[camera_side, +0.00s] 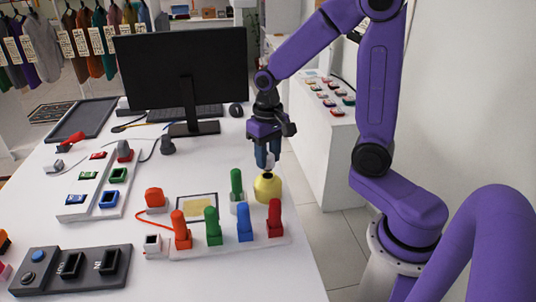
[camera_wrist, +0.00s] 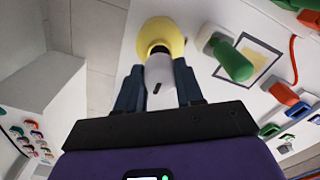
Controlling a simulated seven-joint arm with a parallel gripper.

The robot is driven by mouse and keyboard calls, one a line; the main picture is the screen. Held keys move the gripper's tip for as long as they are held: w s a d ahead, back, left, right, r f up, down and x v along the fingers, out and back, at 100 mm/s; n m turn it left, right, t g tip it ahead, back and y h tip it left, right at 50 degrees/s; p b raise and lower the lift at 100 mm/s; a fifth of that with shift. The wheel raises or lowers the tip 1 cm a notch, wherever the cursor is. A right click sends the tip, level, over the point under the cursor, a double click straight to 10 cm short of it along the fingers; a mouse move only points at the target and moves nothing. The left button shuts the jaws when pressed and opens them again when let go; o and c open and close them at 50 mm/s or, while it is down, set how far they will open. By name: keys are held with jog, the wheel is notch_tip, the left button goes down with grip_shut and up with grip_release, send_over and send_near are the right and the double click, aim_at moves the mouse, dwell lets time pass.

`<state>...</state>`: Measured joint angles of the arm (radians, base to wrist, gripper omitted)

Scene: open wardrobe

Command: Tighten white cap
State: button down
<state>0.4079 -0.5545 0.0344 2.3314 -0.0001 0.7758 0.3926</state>
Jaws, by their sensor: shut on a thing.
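A yellow bottle (camera_side: 267,188) stands upright on the white table near its right edge. It also shows in the wrist view (camera_wrist: 161,33). The white cap (camera_wrist: 159,73) sits between my fingers, in line with the top of the bottle. My gripper (camera_wrist: 158,82) points down over the bottle and is shut on the white cap. In the side view my gripper (camera_side: 267,161) mostly hides the cap. I cannot tell how tightly the cap sits on the bottle.
A green-handled piece (camera_side: 237,185) stands close beside the bottle at left. A row of coloured handles, including a red one (camera_side: 275,218), stands in front. A monitor (camera_side: 185,65) is behind. Past the right table edge is a side counter (camera_side: 325,115) with small coloured items.

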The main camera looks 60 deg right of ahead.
aim_at(268, 155)
jog(key=shift+f, duration=1.25)
jog(key=c, duration=0.6)
grip_release()
jog(key=shift+c, duration=0.2)
notch_tip(268, 155, up, 17)
jog(key=shift+r, duration=0.2)
